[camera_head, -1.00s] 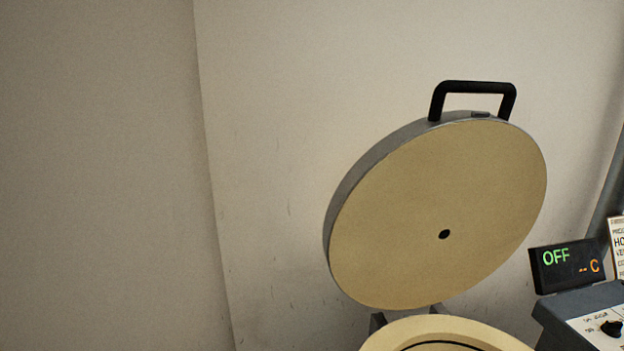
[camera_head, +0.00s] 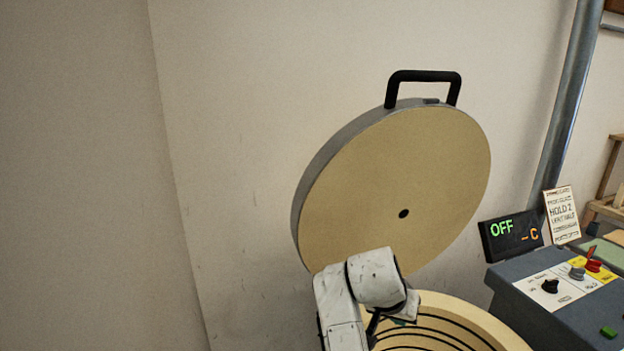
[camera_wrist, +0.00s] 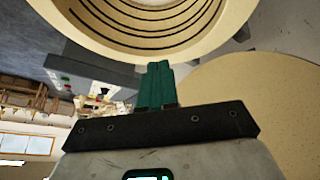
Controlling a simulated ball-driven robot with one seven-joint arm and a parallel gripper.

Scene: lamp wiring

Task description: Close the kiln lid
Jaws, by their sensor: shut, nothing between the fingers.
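The kiln lid (camera_head: 400,180) is a round cream disc with a grey rim, standing raised and tilted back over the kiln. Its black handle (camera_head: 424,76) is at the top edge. The kiln body (camera_head: 495,325) is open below it, with dark coils inside. In the wrist view the kiln opening (camera_wrist: 225,20) is at the top and the lid (camera_wrist: 270,100) is at right. My gripper (camera_wrist: 156,72) has green fingers held together with nothing between them, near the kiln rim. In the head view my arm covers the lid's lower edge; the fingers there are mostly hidden.
A control box (camera_head: 560,300) with knobs stands right of the kiln. A dark display (camera_head: 511,236) reads OFF, beside a printed card (camera_head: 562,214). A grey pipe (camera_head: 565,110) runs up the wall behind. The space left of the lid is bare wall.

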